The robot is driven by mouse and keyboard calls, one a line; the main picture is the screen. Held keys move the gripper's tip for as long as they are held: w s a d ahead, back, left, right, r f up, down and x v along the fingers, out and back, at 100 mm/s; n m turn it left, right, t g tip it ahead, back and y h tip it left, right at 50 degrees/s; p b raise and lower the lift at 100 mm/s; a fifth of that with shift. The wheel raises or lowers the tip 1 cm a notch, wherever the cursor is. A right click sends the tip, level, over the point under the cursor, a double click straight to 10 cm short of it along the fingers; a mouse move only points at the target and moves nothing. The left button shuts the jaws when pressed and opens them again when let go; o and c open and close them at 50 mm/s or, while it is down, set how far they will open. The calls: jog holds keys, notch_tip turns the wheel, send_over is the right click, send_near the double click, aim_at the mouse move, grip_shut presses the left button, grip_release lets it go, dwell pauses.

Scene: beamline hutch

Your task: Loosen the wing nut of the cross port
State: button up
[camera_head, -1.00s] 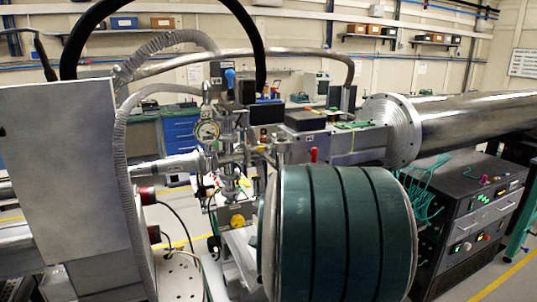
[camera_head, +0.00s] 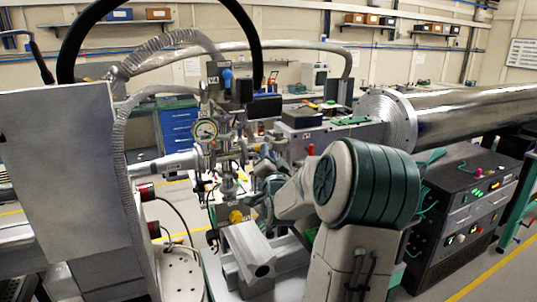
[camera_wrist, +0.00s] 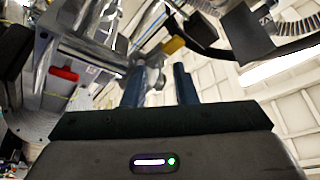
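The metal cross fitting (camera_head: 229,165) stands upright in the middle of the head view, below a round dial gauge (camera_head: 205,131). I cannot make out the wing nut clearly in either view. A yellow part (camera_head: 236,216) sits low on the fitting stack; a yellow part also shows beyond my fingers in the wrist view (camera_wrist: 173,45). My gripper (camera_wrist: 159,70) has its two dark fingers apart, with nothing seen held between them. Metal pipework lies just beyond the fingertips. In the head view my arm reaches toward the cross from the right, and its end is hard to separate from the pipework.
A grey panel (camera_head: 62,180) and ribbed hose (camera_head: 122,180) stand left of the cross. A red-handled part (camera_wrist: 63,73) is left of my fingers in the wrist view. A big steel tube (camera_head: 465,115) and black control cabinet (camera_head: 470,210) are at the right.

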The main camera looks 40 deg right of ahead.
grip_shut()
jog(key=shift+f+b, duration=0.15)
jog(key=shift+b, duration=0.3)
jog(key=n+t+y+b, duration=0.1)
jog(key=n+b, duration=0.2)
jog(key=b, duration=0.1)
jog(key=n+t+y+b, duration=0.1)
jog(key=n+y+b, duration=0.1)
jog(key=n+b, duration=0.2)
jog(key=n+t+y+b, duration=0.1)
jog(key=n+b, duration=0.2)
jog(key=b, duration=0.2)
jog(key=shift+s+d+n+b, duration=0.1)
jog(key=shift+d+n+b, duration=0.15)
jog(key=shift+n+b, duration=0.15)
jog(key=shift+y, duration=0.4)
